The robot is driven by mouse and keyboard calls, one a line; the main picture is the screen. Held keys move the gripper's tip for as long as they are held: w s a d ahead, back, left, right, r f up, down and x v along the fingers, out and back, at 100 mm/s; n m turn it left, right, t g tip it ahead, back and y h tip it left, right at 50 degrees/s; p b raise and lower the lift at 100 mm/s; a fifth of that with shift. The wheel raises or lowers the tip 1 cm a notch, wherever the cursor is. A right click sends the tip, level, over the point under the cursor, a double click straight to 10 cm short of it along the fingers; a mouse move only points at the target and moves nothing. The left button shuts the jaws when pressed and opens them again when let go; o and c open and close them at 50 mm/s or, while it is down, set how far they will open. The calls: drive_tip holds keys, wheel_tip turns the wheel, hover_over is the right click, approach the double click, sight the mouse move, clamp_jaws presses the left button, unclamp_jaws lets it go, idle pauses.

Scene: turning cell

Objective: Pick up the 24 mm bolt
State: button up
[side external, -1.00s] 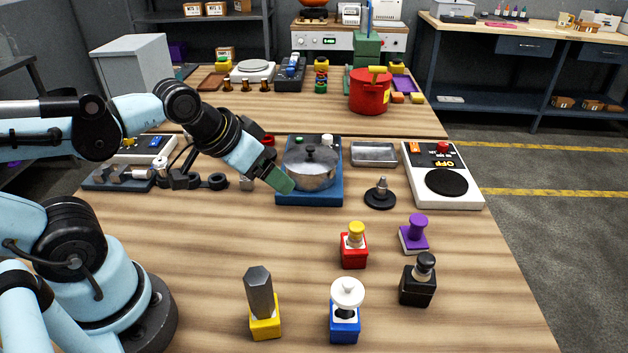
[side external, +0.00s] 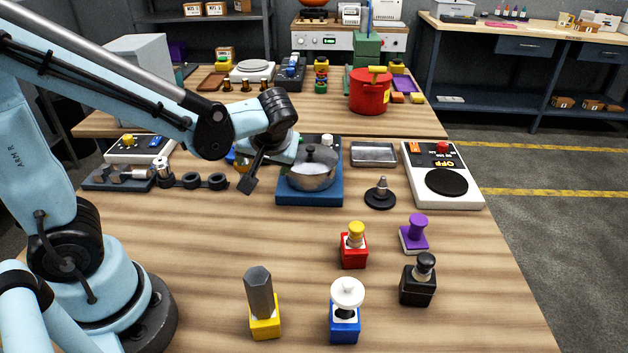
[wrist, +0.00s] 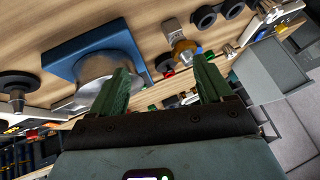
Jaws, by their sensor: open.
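Several grey metal bolts (side external: 118,175) lie on a dark rack at the left of the bench in the side view; I cannot tell which is the 24 mm one. Metal pieces at the rack (wrist: 275,18) also show at the upper right of the wrist view. My gripper (side external: 270,170) is above the bench, right of the rack and beside the pot. Its two green fingers (wrist: 162,78) stand apart in the wrist view, with nothing between them.
A lidded steel pot (side external: 313,172) on a blue base (side external: 310,198) is close to my gripper. Black rings (side external: 192,181) lie right of the rack. Several stamp-like pieces, including a yellow-based one (side external: 265,328), stand at the front.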

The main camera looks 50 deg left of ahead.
sight(246, 160)
drive_tip(key=a+f+n+g+y, duration=0.1)
drive_tip(key=a+n+y, duration=0.1)
drive_tip(key=n, duration=0.1)
drive_tip(key=a+f+n+g+y, duration=0.1)
drive_tip(key=a+n+y, duration=0.1)
drive_tip(key=n, duration=0.1)
drive_tip(key=w+a+f+n+g+y, duration=0.1)
drive_tip(key=a+f+n+y, duration=0.1)
drive_tip(key=n, duration=0.1)
drive_tip(key=shift+a+n, duration=0.4)
drive_tip(key=shift+w+x, duration=0.15)
drive_tip(key=shift+x, duration=1.4)
drive_tip(key=shift+w+x, duration=0.2)
drive_tip(key=shift+x, duration=1.35)
drive_tip(key=c, duration=1.4)
drive_tip(key=shift+r, duration=0.1)
